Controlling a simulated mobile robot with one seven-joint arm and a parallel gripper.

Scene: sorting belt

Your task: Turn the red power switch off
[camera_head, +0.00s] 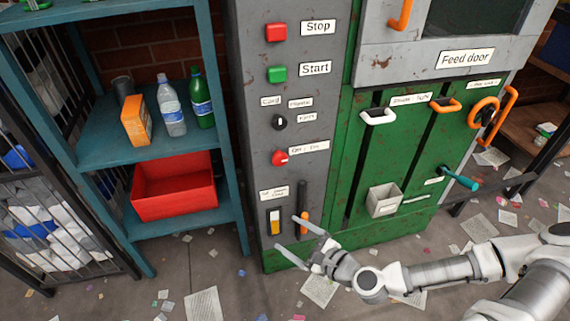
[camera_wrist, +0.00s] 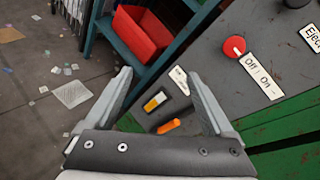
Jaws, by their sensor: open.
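The red power switch (camera_head: 280,158) is a round red knob on the grey control panel, below a black knob and beside an "Off : On" label (camera_head: 309,148). In the wrist view the red knob (camera_wrist: 235,47) shows at the upper right with a pale mark on its face, and its "Off : On" label (camera_wrist: 262,78) lies to its right. My gripper (camera_head: 292,238) is open and empty, in front of the lower panel and below the red knob. In the wrist view its two fingers (camera_wrist: 163,90) stand wide apart, with the knob outside them to the right.
A yellow-and-white rocker (camera_head: 275,221) and an orange-tipped lever in a slot (camera_head: 303,222) sit low on the panel, close to my gripper. Red Stop (camera_head: 276,32) and green Start (camera_head: 276,74) buttons are above. A shelf (camera_head: 140,147) with bottles and a red bin (camera_head: 175,190) stands left.

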